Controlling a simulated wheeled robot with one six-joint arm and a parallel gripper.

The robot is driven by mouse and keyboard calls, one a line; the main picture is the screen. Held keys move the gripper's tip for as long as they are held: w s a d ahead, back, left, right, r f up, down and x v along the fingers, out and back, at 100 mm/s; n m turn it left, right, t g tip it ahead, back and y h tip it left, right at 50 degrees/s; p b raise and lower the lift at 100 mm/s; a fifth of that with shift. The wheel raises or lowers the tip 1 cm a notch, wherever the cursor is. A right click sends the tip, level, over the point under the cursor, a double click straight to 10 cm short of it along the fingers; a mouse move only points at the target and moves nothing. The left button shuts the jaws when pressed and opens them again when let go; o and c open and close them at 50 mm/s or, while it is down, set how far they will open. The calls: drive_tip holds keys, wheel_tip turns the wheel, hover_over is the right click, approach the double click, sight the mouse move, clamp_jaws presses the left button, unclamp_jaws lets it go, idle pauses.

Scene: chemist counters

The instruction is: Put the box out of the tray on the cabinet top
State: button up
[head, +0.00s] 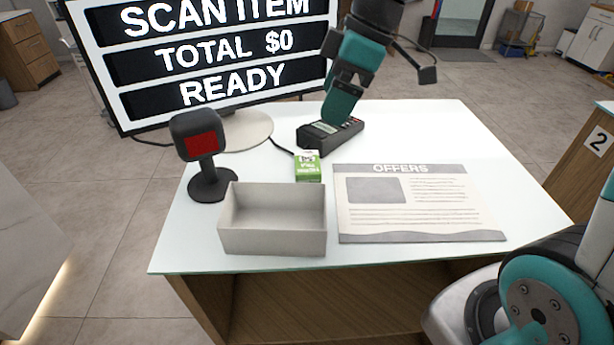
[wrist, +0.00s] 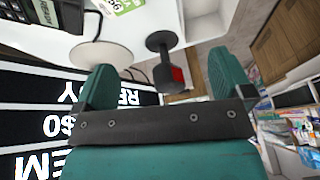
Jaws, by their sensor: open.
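A small green and white box (head: 308,168) stands on the white counter top (head: 420,130), just behind the back right of the grey tray (head: 272,242). It also shows, cut off, at the top edge of the wrist view (wrist: 124,5). The tray is open at the top and its visible inside is empty. Whether box and tray touch, I cannot tell. My gripper (head: 341,100) is above the card terminal, behind and to the right of the box. In the wrist view its two teal fingers (wrist: 160,84) are apart with nothing between them.
A card terminal (head: 330,134) lies under my gripper. A scanner with a red face (head: 200,140) stands left of the tray. A large screen (head: 200,50) is at the back left. A flat offers sheet (head: 420,205) covers the right middle; the far right counter is clear.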

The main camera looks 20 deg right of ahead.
drive_tip(key=n, duration=0.2)
approach(310, 162)
drive_tip(key=x, duration=0.5)
drive_tip(key=shift+a+r, duration=0.15)
drive_tip(key=shift+a, duration=0.05)
drive_tip(key=p+x, duration=0.1)
drive_tip(key=x, duration=0.3)
drive_tip(key=shift+s+f+p, duration=0.2)
drive_tip(key=shift+f+p, duration=0.1)
drive_tip(key=shift+s+a+f, duration=0.1)
drive_tip(key=shift+f, duration=0.2)
drive_tip(key=shift+s+a+f, duration=0.15)
drive_tip(key=shift+s+a, duration=0.05)
drive_tip(key=shift+s, duration=0.05)
drive_tip(key=shift+w+f, duration=0.45)
drive_tip(key=shift+w, duration=0.05)
drive_tip(key=c, duration=0.4)
drive_tip(key=shift+w+d+f, duration=0.1)
drive_tip(key=shift+w+d, duration=0.05)
drive_tip(key=shift+w, duration=0.15)
drive_tip(key=c, duration=0.3)
drive_tip(key=shift+s+r, duration=0.2)
drive_tip(key=shift+r, duration=0.05)
drive_tip(key=shift+c, duration=0.3)
